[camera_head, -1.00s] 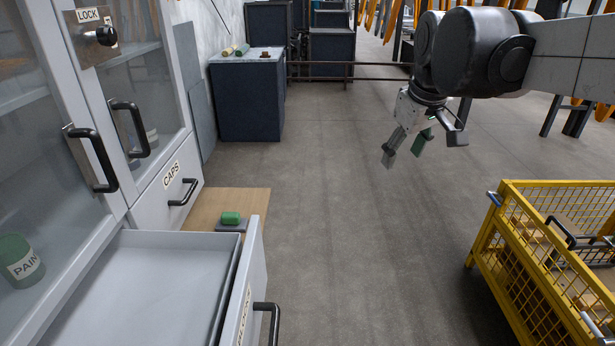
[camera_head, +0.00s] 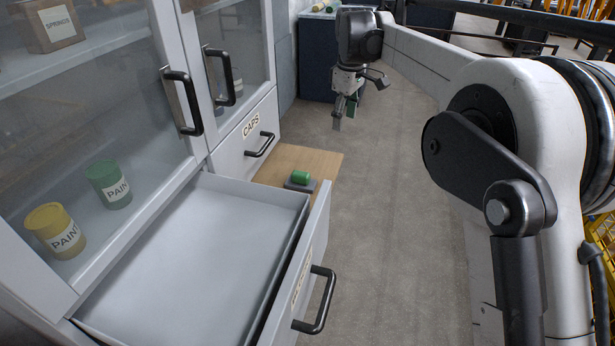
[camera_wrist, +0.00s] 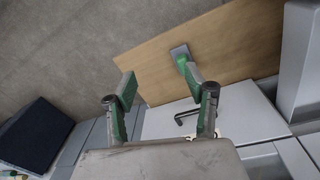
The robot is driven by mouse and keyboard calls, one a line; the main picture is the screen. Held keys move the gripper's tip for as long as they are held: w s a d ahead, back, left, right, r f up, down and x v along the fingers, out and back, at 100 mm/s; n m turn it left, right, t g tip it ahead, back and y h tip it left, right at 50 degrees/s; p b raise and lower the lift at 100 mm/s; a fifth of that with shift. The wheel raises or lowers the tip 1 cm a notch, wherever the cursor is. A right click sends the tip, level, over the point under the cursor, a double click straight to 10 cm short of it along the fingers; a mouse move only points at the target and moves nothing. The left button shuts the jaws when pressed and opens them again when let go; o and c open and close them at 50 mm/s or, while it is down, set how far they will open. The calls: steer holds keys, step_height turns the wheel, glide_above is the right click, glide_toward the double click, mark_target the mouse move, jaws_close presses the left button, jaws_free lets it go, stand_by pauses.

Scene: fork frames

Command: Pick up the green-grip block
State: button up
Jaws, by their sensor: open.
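The green-grip block (camera_head: 300,179) has a green upper part on a dark grey base. It rests on a wooden board (camera_head: 322,160) beyond the open drawer. In the wrist view the block (camera_wrist: 184,60) lies on the board (camera_wrist: 222,45), just past the right fingertip, partly overlapped by that finger. My gripper (camera_head: 347,110) is open and empty, above and beyond the block in the head view. Its fingers have green pads, which also show in the wrist view (camera_wrist: 162,90).
An open, empty grey drawer (camera_head: 200,240) sticks out in front of the board. The closed CAPS drawer (camera_head: 250,130) is beside the board. Glass cabinet doors (camera_head: 100,110) stand at the left. Grey floor (camera_head: 400,220) is clear right of the board.

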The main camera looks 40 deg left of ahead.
steer(key=s+a+f+n, duration=0.35)
steer(key=a+f, duration=0.55)
steer(key=a, duration=0.3)
steer(key=b, duration=0.1)
glide_above(301, 173)
steer(key=shift+g+h, duration=0.4)
steer(key=f, duration=0.8)
steer(key=shift+a, duration=0.35)
steer(key=shift+d+f+b, duration=0.15)
steer(key=shift+f+b, duration=0.15)
steer(key=shift+f, duration=1.15)
steer(key=shift+d+f+b, duration=0.15)
steer(key=shift+f+b, duration=0.1)
steer(key=shift+f, duration=1.2)
jaws_close()
